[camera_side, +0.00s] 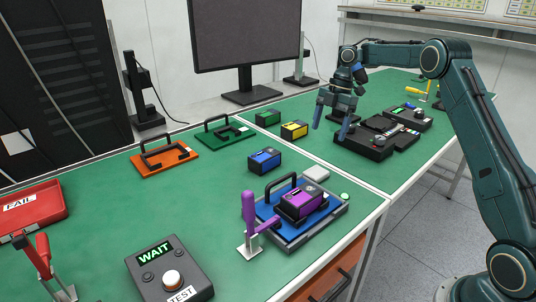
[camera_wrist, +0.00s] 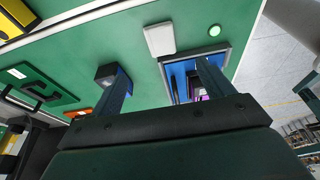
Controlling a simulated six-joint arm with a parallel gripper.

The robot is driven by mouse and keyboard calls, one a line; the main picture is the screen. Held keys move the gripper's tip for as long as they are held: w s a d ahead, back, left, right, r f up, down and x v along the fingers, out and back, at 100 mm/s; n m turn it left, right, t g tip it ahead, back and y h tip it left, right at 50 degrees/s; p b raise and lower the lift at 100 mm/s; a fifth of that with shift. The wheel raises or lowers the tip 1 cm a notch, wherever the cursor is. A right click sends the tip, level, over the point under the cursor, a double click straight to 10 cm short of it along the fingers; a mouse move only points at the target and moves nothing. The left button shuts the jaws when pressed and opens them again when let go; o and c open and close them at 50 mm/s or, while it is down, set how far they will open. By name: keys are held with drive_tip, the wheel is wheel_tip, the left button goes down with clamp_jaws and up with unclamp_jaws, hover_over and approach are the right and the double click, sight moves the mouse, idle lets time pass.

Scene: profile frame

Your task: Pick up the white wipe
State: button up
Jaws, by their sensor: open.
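The white wipe (camera_side: 316,173) is a small pale rounded block lying on the green bench, just behind the blue fixture. In the wrist view the white wipe (camera_wrist: 159,38) lies beyond my fingers, between them across the picture. My gripper (camera_side: 331,122) is open and empty, raised above the bench and back from the wipe.
The blue fixture (camera_side: 264,217) holds a purple box (camera_side: 303,202) beside the purple-handled clamp (camera_side: 249,215). A green button (camera_side: 344,196) is right of the wipe. Blue (camera_side: 264,160) and yellow boxes (camera_side: 294,131) stand behind it.

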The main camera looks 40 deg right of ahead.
drive_tip(key=shift+a+f, duration=0.1)
drive_tip(key=shift+f, duration=0.05)
hover_over(316, 171)
drive_tip(key=d, duration=0.2)
drive_tip(key=shift+f, duration=3.95)
drive_tip(key=shift+f, duration=0.1)
drive_tip(key=shift+x, duration=2.55)
drive_tip(key=shift+a, duration=0.15)
drive_tip(key=c, duration=1.1)
